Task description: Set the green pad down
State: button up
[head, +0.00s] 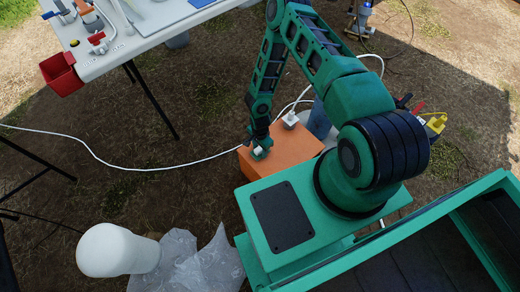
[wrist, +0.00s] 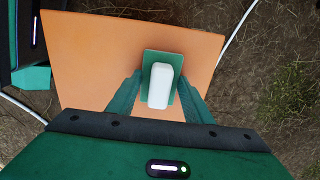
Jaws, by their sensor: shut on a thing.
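The green pad (wrist: 163,55) is a small flat rectangle with a white block-shaped piece (wrist: 159,86) on it. My gripper (wrist: 160,78) has a finger at each side of the pad and is shut on it. In the head view my gripper (head: 259,149) points down over the left part of the orange box (head: 290,152), with the small white piece between its fingers. In the wrist view the orange box top (wrist: 95,60) lies right beneath the pad. I cannot tell whether the pad touches the box top or is held just above it.
A white plug with a cable (head: 290,118) is at the back of the box. A white table (head: 135,42) with tools and a red bin (head: 62,74) stands at upper left. A white cylinder (head: 112,250) and clear plastic bag (head: 195,262) lie at lower left.

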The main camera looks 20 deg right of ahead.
aim_at(260, 148)
jog(key=o, duration=1.2)
notch_tip(260, 148, up, 12)
jog(key=shift+r, duration=0.15)
